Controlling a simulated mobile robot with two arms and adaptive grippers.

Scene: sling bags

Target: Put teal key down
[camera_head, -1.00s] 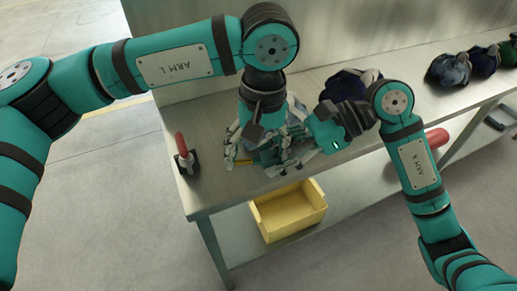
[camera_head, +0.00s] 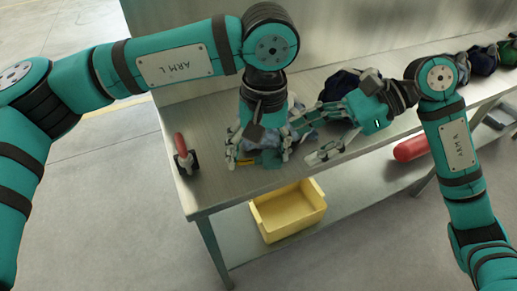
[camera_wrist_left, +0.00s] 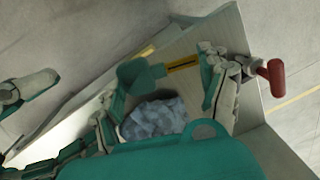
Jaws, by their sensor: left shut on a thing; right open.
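The teal key (camera_head: 270,159) has a teal head and a yellow and dark shaft. It lies crosswise between the fingertips of my left gripper (camera_head: 258,160), low over the front left of the table. It also shows in the left wrist view (camera_wrist_left: 141,76), spanning the two fingers. My left gripper is shut on it; whether the key touches the table I cannot tell. A crumpled blue-grey bag (camera_wrist_left: 155,118) is right behind the key, partly hidden by my left gripper. My right gripper (camera_head: 318,143) is open and empty, to the right of the key.
A red-handled tool on a dark base (camera_head: 182,150) stands at the table's left end. A dark blue bag (camera_head: 340,86) and several other bags are further right. A yellow bin (camera_head: 290,225) and a red cylinder (camera_head: 410,148) are on the lower shelf.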

